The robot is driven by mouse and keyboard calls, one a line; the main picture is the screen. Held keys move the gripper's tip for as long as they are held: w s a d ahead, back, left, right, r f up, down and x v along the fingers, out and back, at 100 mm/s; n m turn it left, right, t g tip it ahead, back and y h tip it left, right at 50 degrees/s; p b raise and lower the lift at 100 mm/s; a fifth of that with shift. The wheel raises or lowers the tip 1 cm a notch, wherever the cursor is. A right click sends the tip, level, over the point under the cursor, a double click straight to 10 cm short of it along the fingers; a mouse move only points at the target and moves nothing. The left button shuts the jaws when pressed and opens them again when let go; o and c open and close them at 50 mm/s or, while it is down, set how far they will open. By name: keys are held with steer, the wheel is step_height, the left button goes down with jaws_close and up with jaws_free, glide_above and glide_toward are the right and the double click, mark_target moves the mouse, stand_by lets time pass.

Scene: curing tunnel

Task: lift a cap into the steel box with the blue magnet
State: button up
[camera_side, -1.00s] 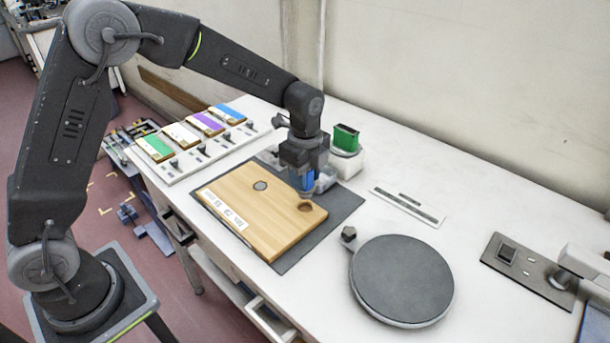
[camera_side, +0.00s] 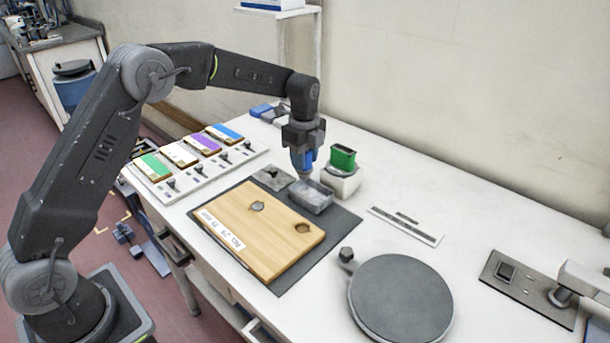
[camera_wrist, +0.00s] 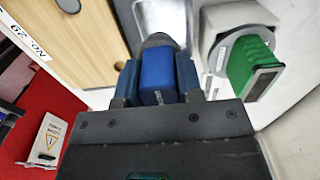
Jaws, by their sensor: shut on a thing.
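My gripper (camera_side: 303,150) is shut on the blue magnet (camera_side: 306,161), which points down over the steel box (camera_side: 314,197). In the wrist view the magnet (camera_wrist: 157,75) sits between the fingers (camera_wrist: 157,88). A grey rounded piece (camera_wrist: 156,41), which looks like a cap, shows at its far end, with the box's pale inside (camera_wrist: 160,14) beyond. I cannot tell whether this piece is inside the rim. The wooden board (camera_side: 245,240) holds one grey round cap (camera_side: 257,206) and an empty-looking round recess (camera_side: 303,228); the recess also shows in the wrist view (camera_wrist: 119,65).
A green block (camera_side: 343,157) stands in a white holder (camera_side: 342,181) right of the box. A round dark plate (camera_side: 402,298) lies at front right. A rack with coloured labels (camera_side: 195,160) is at left. A dark mat (camera_side: 335,232) lies under the board.

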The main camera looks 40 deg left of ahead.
mark_target(303, 177)
steer(key=shift+w+a, duration=0.35)
steer(key=shift+a, duration=0.15)
steer(key=shift+f, duration=3.1)
steer(key=shift+f, duration=0.3)
steer(key=shift+d+f, duration=0.1)
steer(key=shift+f, duration=0.15)
steer(key=shift+r, duration=3.65)
